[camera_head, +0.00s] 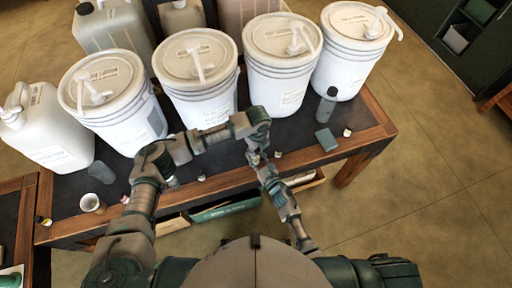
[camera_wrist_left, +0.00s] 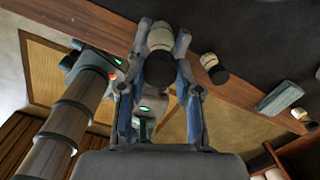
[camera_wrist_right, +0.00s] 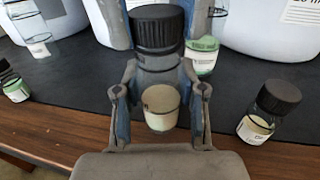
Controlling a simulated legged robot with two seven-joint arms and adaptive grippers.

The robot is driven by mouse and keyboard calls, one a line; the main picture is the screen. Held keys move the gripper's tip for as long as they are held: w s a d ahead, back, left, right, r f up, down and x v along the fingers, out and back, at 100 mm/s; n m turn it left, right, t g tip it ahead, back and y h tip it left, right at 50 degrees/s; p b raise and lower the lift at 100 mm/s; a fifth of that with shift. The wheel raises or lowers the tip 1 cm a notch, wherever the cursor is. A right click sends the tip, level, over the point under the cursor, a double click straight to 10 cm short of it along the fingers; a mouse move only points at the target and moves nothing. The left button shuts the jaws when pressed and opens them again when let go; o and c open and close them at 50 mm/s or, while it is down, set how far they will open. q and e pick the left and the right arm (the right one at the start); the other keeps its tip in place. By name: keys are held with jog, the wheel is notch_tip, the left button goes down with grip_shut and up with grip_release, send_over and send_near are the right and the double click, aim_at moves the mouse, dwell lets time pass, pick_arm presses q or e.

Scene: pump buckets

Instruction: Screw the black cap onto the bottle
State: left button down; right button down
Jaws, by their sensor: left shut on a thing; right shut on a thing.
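A small bottle with pale contents (camera_wrist_right: 162,108) stands between the fingers of my right gripper (camera_wrist_right: 160,112) in the right wrist view. A black cap (camera_wrist_right: 157,28) is directly above the bottle, in line with it. My left gripper's blue-grey fingers flank the cap, shut on it. The left wrist view shows the cap (camera_wrist_left: 160,71) in front of the pale bottle (camera_wrist_left: 160,38), between my left gripper's fingers (camera_wrist_left: 163,45). In the head view my left gripper (camera_head: 254,150) and right gripper (camera_head: 266,166) meet above the table's front edge. Whether the threads are engaged is hidden.
White buckets with pumps (camera_head: 202,85) line the dark table (camera_head: 232,160). Another small black-capped bottle (camera_wrist_right: 262,115) stands close to the right of the held one. A teal block (camera_head: 326,139), a grey bottle (camera_head: 327,106) and a white cup (camera_head: 91,202) are also on the table.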

pick_arm(q)
jog(key=m, duration=0.5)
jog(key=shift+w+a+m, duration=0.15)
jog(key=shift+a+m, duration=0.05)
jog(key=shift+m, duration=0.1)
jog(key=m, duration=0.2)
jog(key=shift+m, duration=0.4)
jog(key=m, duration=1)
jog(key=c, duration=0.7)
grip_release()
jog(key=shift+d, duration=0.1)
jog(key=shift+r, duration=0.1)
jog(key=r, duration=0.7)
jog(key=s+r, duration=0.1)
jog(key=r, duration=0.3)
jog(key=shift+d+r, duration=0.15)
jog(key=shift+r, duration=0.2)
